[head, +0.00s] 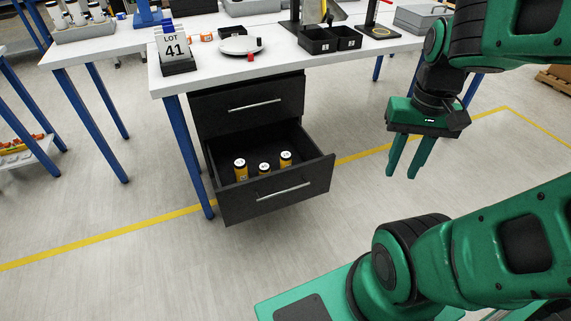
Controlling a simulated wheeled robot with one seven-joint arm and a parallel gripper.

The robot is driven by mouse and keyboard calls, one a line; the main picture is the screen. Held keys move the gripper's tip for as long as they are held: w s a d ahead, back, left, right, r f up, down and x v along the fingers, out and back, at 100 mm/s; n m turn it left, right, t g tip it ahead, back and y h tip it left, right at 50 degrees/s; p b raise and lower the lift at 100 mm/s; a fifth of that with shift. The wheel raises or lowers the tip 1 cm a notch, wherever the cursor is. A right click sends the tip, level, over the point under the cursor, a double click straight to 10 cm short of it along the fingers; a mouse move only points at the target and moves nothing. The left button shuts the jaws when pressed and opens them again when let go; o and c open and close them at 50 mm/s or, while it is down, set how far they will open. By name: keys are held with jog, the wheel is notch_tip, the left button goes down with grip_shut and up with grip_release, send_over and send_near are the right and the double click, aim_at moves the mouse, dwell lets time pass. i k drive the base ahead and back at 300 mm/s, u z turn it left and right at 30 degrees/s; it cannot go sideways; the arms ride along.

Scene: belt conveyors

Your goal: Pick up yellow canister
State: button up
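Three small yellow canisters with white tops stand in an open black drawer. The left canister (240,172) and the right canister (286,162) show more of their sides. The middle canister (264,171) sits lower in view, with its lower part hidden by the drawer front. The open drawer (318,168) is the lower one of a unit under the white table. My green gripper (402,174) hangs to the right of the drawer, clear of it and of the canisters. Its two fingers point down and are apart, with nothing between them.
The upper drawer (253,104) is shut. On the white table (210,68) are a "LOT 41" sign (175,50), a round white plate (240,45), and black bins (319,41). Blue table legs (188,155) stand left of the drawer. The floor between drawer and gripper is clear.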

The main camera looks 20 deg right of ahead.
aim_at(286, 156)
jog(key=k, duration=0.6)
jog(key=u, duration=0.3)
jog(key=i, duration=1.6)
jog(key=z, duration=0.35)
